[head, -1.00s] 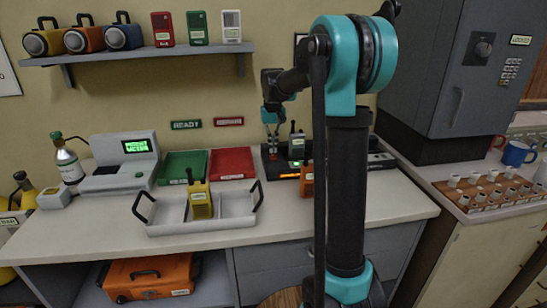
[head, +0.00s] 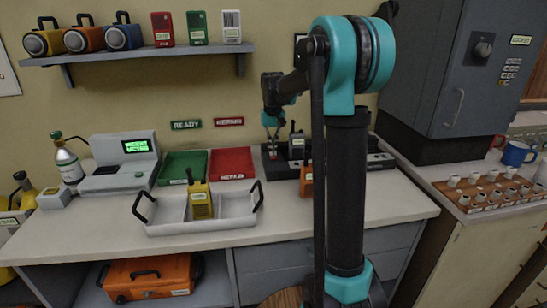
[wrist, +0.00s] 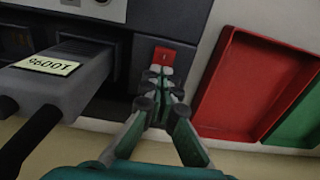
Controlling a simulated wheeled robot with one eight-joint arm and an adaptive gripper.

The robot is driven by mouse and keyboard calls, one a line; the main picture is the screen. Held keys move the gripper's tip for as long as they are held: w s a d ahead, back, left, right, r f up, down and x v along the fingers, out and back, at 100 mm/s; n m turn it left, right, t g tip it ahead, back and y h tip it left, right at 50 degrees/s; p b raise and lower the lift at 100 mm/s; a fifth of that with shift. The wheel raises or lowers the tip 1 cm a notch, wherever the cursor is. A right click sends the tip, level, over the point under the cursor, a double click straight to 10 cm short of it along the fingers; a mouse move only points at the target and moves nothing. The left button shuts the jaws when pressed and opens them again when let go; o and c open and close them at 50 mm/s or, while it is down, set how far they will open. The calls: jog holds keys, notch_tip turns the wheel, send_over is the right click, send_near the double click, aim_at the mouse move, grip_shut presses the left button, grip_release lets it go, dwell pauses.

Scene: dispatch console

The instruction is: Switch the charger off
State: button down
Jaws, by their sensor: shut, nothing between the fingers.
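The charger (head: 281,171) is a long black unit at the back of the counter, below the wall signs. Its strip and lights look dark. Its red switch (wrist: 162,55) is in the wrist view, just beyond my fingertips. My gripper (wrist: 156,82) is shut and empty, with its tips at or very close to the switch; I cannot tell whether they touch. In the head view my gripper (head: 272,143) is over the charger's left end. A grey radio (head: 297,143) stands in the charger; it also shows in the wrist view (wrist: 65,80), beside my fingers.
An orange radio (head: 306,178) stands in front of the charger. A red tray (head: 231,163) and a green tray (head: 183,167) lie left of it. A white divided tray (head: 235,220) holds a yellow radio (head: 199,202). The front right of the counter is clear.

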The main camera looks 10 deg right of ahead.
jog(key=shift+r, duration=3.5)
jog(key=shift+s, duration=0.1)
